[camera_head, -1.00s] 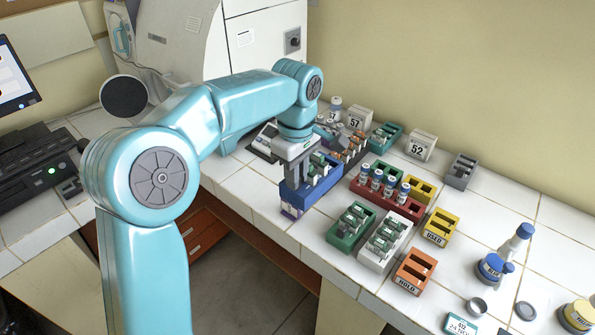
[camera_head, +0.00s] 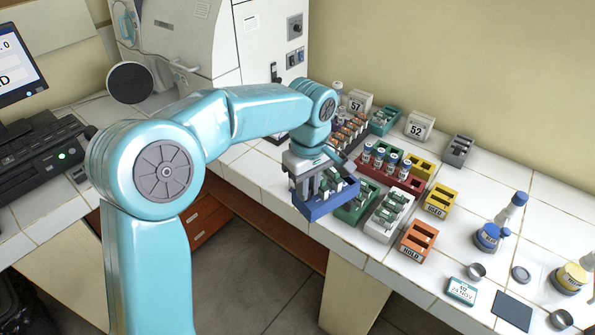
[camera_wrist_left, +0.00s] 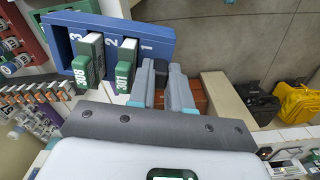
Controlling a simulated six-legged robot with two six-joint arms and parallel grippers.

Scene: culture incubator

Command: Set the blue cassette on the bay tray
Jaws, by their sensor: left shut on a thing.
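The blue cassette (camera_head: 330,208) hangs tilted from my left gripper (camera_head: 317,184) in the head view, over or near the bench's front edge. In the left wrist view the cassette (camera_wrist_left: 130,35) shows slots numbered 1, 2 and 3, with green-and-white labelled pieces at slots 2 and 3. The left gripper's grey fingers (camera_wrist_left: 162,68) are shut at its end beside number 1. I cannot pick out the bay tray in these views. My right gripper is not in view.
A green rack (camera_head: 362,206), a white rack (camera_head: 383,230) and an orange HOLD rack (camera_head: 413,248) stand close right of the cassette. A red rack (camera_head: 410,183) with vials is behind. A large white machine (camera_head: 205,45) stands at the back left. Open floor lies before the bench.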

